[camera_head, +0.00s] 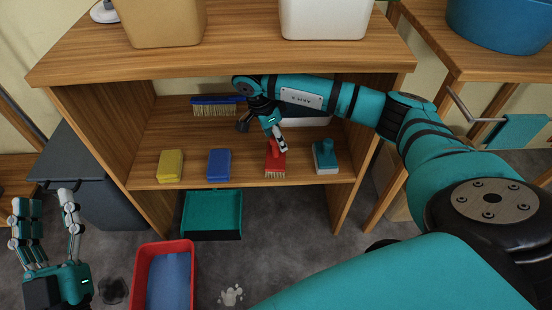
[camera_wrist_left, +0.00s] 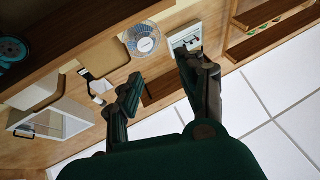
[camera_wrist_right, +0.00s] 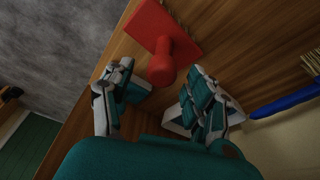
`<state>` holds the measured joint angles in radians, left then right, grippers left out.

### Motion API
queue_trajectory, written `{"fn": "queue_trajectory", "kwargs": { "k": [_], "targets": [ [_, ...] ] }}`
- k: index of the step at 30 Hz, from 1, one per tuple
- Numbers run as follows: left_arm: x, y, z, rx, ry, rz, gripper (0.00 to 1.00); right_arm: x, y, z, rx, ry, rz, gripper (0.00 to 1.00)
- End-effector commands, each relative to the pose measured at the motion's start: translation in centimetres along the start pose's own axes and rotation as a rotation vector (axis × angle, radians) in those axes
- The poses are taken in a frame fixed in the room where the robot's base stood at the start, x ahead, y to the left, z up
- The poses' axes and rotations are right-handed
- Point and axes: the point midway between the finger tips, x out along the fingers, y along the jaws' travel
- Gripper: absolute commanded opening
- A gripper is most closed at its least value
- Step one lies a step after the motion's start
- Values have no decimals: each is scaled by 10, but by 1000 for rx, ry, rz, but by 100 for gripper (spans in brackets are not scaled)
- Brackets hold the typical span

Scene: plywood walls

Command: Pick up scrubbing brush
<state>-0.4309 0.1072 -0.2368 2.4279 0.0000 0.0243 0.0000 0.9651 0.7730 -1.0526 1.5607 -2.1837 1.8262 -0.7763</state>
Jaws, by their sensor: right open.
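A red scrubbing brush (camera_head: 275,165) with pale bristles and an upright knob handle sits near the front edge of the shelf. In the right wrist view the red brush (camera_wrist_right: 165,35) shows its flat back and round handle, just beyond the fingertips. My right gripper (camera_head: 277,137) reaches down over the brush and partly hides its handle. In its wrist view the right gripper (camera_wrist_right: 158,82) is open, its fingers on either side of the handle's end, with nothing clearly held. My left gripper (camera_head: 45,202) is open and empty at the lower left, away from the shelf.
A teal brush (camera_head: 325,157) stands right of the red one; a blue sponge (camera_head: 219,165) and yellow sponge (camera_head: 170,166) lie left. A blue-handled brush (camera_head: 214,106) lies behind. A red bin (camera_head: 139,275) stands below.

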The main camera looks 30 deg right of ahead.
Motion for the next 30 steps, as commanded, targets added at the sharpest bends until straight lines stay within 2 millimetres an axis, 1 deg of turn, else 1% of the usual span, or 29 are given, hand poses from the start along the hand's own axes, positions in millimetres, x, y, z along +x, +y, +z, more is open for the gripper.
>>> {"fn": "queue_trajectory", "kwargs": {
  "k": [1, 5, 12, 14, 25, 26, 30],
  "targets": [
    [-1, 1, -5, -2, 37, 2, 40, 5, 1, 4, -6, -3, 1, 56],
    [-1, 2, -15, -4, 91, 4, 40, 8, 0, 4, -4, -3, -1, 56],
    [-1, 2, -17, -4, 99, 4, 40, 8, 0, 3, -4, -2, 0, 56],
    [-1, 2, -17, -4, 99, 4, 40, 8, 0, 4, -4, -2, 0, 50],
    [-1, 2, -16, -4, 98, 4, 40, 8, 0, 4, -4, -2, 0, 1],
    [-1, 2, -16, -4, 98, 4, 40, 8, 0, 4, -4, -2, 0, 0],
    [-1, 2, -16, -4, 97, 4, 40, 8, 0, 4, -4, -2, 0, 0]
  ]
}}
